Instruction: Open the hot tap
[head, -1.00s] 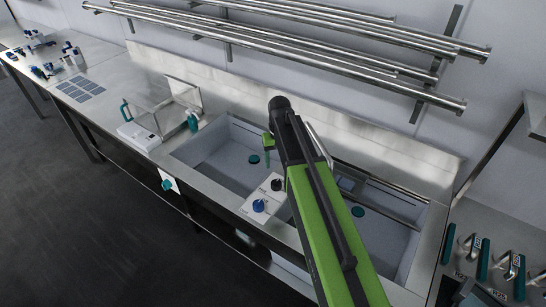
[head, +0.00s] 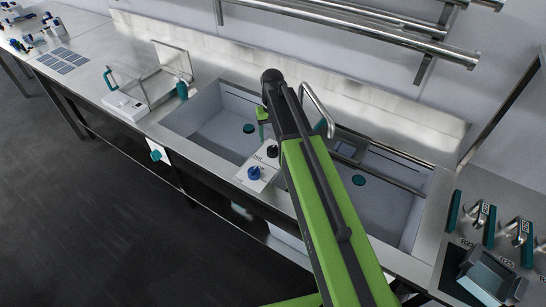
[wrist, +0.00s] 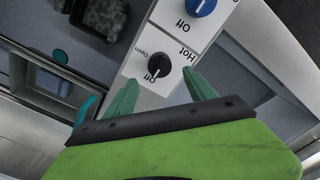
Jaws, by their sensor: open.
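A black knob (wrist: 158,64) on a white panel marked Hot, Open and Off shows in the wrist view, its white line pointing toward Off. It also shows in the head view as a dark knob (head: 272,151) on the sink's front ledge. A blue knob (wrist: 202,8) with its own Off mark is beside it. My gripper (wrist: 160,82) is open and empty. Its two green fingers lie on either side of the black knob in the wrist picture, apparently short of it and not touching. In the head view my gripper (head: 262,122) hangs over the sink, behind the knobs.
The left basin (head: 212,125) and right basin (head: 385,210) lie either side of the knob ledge. A bent metal spout (head: 316,105) rises close behind my arm. Metal rails (head: 380,32) run along the wall above. A clear-lidded box (head: 125,104) stands on the counter at left.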

